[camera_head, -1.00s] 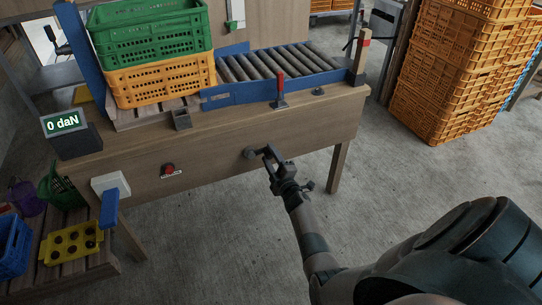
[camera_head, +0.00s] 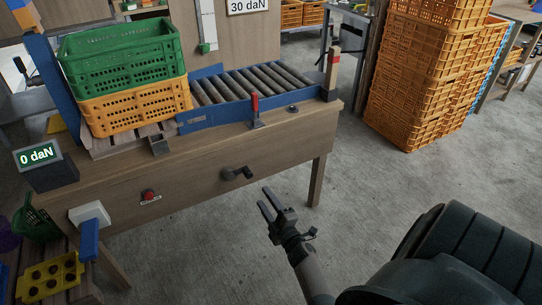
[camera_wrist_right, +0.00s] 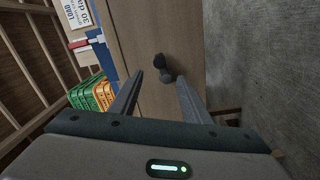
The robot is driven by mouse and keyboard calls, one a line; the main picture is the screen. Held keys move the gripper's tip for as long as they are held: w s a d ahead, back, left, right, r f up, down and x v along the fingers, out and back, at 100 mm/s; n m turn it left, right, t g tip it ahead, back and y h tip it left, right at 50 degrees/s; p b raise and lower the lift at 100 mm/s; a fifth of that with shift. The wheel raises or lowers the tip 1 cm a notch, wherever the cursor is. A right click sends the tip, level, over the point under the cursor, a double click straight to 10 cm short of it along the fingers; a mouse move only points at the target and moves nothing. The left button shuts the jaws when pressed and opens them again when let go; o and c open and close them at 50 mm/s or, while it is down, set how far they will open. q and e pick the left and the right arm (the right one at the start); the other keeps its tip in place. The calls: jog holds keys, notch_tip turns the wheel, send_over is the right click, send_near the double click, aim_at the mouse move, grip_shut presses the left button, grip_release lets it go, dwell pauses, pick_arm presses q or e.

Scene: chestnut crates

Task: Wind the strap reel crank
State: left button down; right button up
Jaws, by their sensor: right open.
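The dark crank (camera_head: 237,173) sticks out from the front panel of the wooden bench, its knob towards the right of its hub. It also shows in the right wrist view (camera_wrist_right: 163,68), between and beyond my fingertips. My right gripper (camera_head: 266,197) is open and empty, apart from the crank, to its lower right in the head view. In the right wrist view my fingers (camera_wrist_right: 161,82) are spread with nothing between them. The small display (camera_head: 39,155) on the bench reads 0 daN. My left gripper is not in view.
A green crate (camera_head: 125,55) sits on an orange crate (camera_head: 137,105) on the bench, beside a roller conveyor (camera_head: 250,82). A red-handled lever (camera_head: 255,105) and a red button (camera_head: 149,194) are near. A wall sign (camera_head: 249,6) reads 30 daN.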

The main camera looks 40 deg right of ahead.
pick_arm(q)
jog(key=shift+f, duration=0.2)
pick_arm(e)
jog(key=shift+v, duration=1.9)
jog(key=s+a+f+n+g+y+p, duration=0.35)
jog(key=a+f+n, duration=0.5)
jog(key=n, duration=0.75)
jog(key=s+a+f+n+g+y+p, duration=0.2)
jog(key=s+a+f+n+g+y, duration=0.3)
jog(key=a+n, duration=0.85)
pick_arm(q)
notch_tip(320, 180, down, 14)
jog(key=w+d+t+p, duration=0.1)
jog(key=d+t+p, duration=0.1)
jog(key=p, duration=0.2)
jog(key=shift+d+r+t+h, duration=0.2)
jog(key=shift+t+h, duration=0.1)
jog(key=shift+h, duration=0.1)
pick_arm(e)
jog(key=s+a+f+n+g+h, duration=0.1)
jog(key=s+f+n, duration=0.2)
jog(key=s+n, duration=0.3)
jog(key=s+a+f+n+g+h, duration=0.1)
jog(key=s+f+n, duration=0.2)
jog(key=n, duration=1.3)
jog(key=s+a+f+n+g+h, duration=0.1)
jog(key=s+f+n, duration=0.3)
jog(key=s+n, duration=0.5)
jog(key=shift+a+n+g, duration=0.35)
jog(key=shift+n, duration=0.9)
